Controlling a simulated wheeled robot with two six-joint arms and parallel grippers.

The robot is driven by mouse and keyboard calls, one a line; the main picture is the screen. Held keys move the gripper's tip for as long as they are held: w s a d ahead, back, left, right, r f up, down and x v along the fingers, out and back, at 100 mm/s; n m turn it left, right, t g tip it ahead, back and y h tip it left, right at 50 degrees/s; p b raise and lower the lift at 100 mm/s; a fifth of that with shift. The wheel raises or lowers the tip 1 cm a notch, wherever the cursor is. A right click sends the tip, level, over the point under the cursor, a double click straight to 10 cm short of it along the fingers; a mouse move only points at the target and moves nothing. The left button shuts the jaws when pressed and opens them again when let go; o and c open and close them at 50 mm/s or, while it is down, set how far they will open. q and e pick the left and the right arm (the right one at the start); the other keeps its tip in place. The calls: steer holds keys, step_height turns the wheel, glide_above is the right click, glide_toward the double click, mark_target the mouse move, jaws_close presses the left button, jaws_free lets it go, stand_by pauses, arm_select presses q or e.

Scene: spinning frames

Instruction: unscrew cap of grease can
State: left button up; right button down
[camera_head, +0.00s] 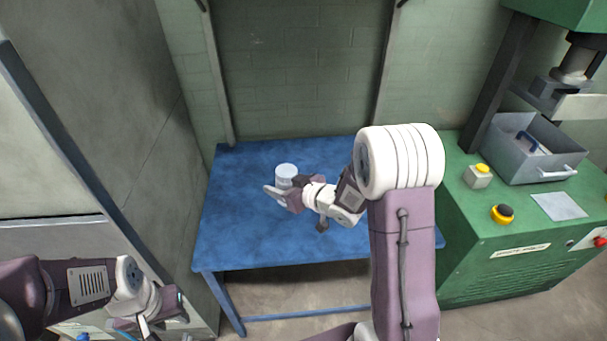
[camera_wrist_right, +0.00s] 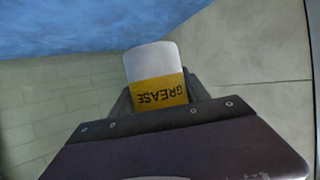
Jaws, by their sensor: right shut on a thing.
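The grease can (camera_head: 286,171) shows in the head view as a small pale cylinder, upright at or over the blue table (camera_head: 245,228). In the right wrist view the can (camera_wrist_right: 152,62) is pale with a yellow band reading GREASE, upside down in that picture. My right gripper (camera_head: 282,190) is shut on the can from the near side, its jaws around the can's sides. I cannot tell whether the can touches the table. The pale round top faces up; the cap's edge is too small to make out. My left gripper (camera_head: 148,322) is low at the left, away from the table, its jaw opening unclear.
A green machine bench (camera_head: 470,240) stands right of the table, with a grey bin (camera_head: 535,150), a yellow-topped button box (camera_head: 478,176) and a black-and-yellow button (camera_head: 502,214). A wall closes the back. The table's left part is clear. My right arm covers its right part.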

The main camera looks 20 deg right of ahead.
steer(key=a+f+n+g+y, duration=0.1)
steer(key=a+f+n+y, duration=0.1)
steer(key=a, duration=0.8)
steer(key=shift+s+a, duration=0.15)
steer(key=shift+f, duration=0.1)
